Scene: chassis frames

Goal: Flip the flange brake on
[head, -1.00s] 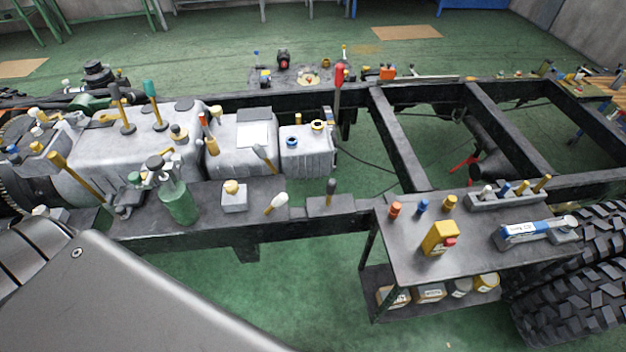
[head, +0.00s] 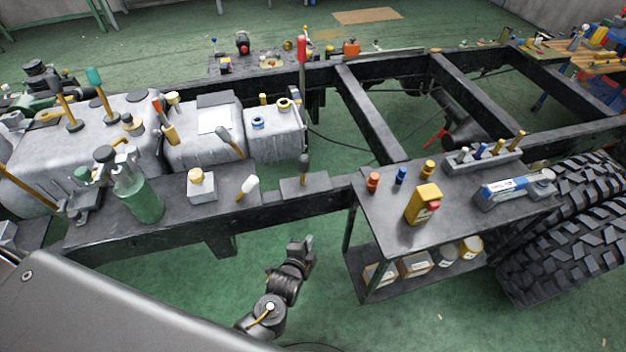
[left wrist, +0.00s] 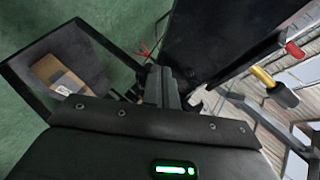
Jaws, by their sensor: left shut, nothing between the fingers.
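Several levers stand on the chassis, and I cannot tell by a label which is the flange brake. My left gripper (head: 303,248) is shut and empty, below and in front of the near rail, apart from the levers. Its shut fingers also show in the left wrist view (left wrist: 161,86). My right gripper is not in view.
A trolley (head: 385,225) with bottles and boxes stands right of my left gripper, beside a large tyre (head: 570,230). A green glass bottle (head: 140,200) and a white block (head: 201,190) stand on the near rail's plate. Open green floor lies below the rail.

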